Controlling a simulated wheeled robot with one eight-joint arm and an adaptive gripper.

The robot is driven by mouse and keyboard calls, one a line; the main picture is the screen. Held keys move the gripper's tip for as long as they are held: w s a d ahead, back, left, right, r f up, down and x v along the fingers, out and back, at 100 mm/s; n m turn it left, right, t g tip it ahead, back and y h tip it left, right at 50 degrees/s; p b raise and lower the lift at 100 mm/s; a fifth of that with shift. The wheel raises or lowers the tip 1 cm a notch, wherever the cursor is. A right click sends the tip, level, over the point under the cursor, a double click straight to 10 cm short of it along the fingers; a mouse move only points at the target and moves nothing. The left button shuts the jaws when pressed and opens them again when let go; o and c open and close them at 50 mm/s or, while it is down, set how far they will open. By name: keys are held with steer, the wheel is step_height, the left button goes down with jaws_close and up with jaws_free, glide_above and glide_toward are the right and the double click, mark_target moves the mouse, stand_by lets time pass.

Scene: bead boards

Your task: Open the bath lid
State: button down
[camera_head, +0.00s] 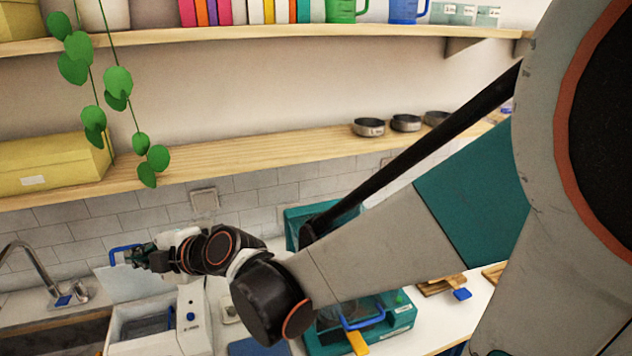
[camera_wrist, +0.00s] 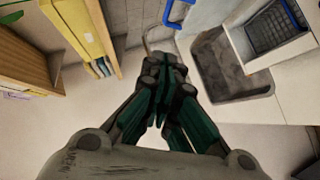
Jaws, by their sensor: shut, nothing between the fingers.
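The bath (camera_head: 143,334) is a white box at the lower left in the head view, with a dark basket inside. Its pale lid (camera_head: 137,284) stands raised at the back, so the bath's inside shows. A blue handle (camera_head: 113,257) is at the lid's upper edge; it also shows at the top of the wrist view (camera_wrist: 177,16). My gripper (camera_head: 137,257) is close beside the handle, shut and empty; its closed fingers fill the middle of the wrist view (camera_wrist: 168,78). I cannot tell whether it touches the handle or lid.
A sink (camera_head: 45,338) with a tap (camera_head: 40,268) lies left of the bath. A teal device (camera_head: 375,325) with a blue handle stands to the right on the counter. A wooden shelf (camera_head: 230,158) with a yellow box (camera_head: 50,165) and hanging green leaves is above my gripper.

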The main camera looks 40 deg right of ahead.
steer(key=d+b+x, duration=0.1)
steer(key=x, duration=0.3)
steer(key=b+x, duration=0.1)
steer(key=x, duration=0.3)
steer(key=w+d+f+b+x, duration=0.1)
steer(key=x, duration=0.3)
steer(key=shift+d+f, duration=0.1)
steer(key=shift+d, duration=0.15)
steer(key=shift+m+g, duration=0.6)
steer(key=shift+g, duration=0.3)
steer(key=w, duration=0.1)
steer(key=w+d, duration=0.1)
steer(key=w, duration=0.1)
steer(key=w+d+p, duration=0.1)
steer(key=w, duration=0.1)
steer(key=shift+w+d, duration=0.1)
steer(key=shift+w, duration=0.1)
